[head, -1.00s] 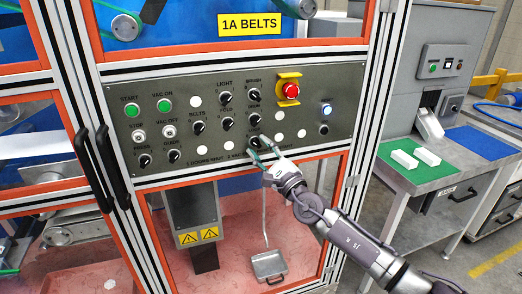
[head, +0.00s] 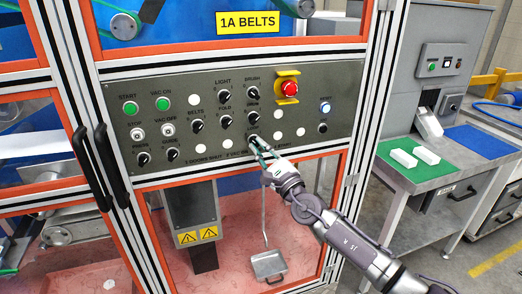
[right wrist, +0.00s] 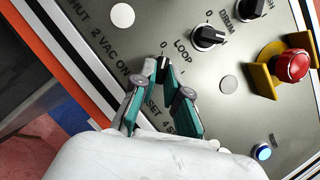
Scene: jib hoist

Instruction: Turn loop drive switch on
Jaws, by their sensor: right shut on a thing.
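The loop drive switch (right wrist: 163,68) is a small black rotary knob beside the LOOP lettering and a 0 mark on the grey control panel (head: 330,95). It is the lowest knob in the column under BRUSH and DRUM. My right gripper (right wrist: 164,82) has its two green-sided fingers shut on this knob, one on each side. In the head view the right gripper (head: 257,146) reaches the panel's lower part from below right and covers most of the knob. The knob's pointer is too hidden to read surely. My left gripper is in no view.
The drum knob (right wrist: 207,38) sits close by. A red emergency stop (head: 290,89) on a yellow shroud and a lit blue button (head: 325,107) are to the right. Black door handles (head: 103,155) are at left. A workbench with a green mat (head: 430,172) stands at right.

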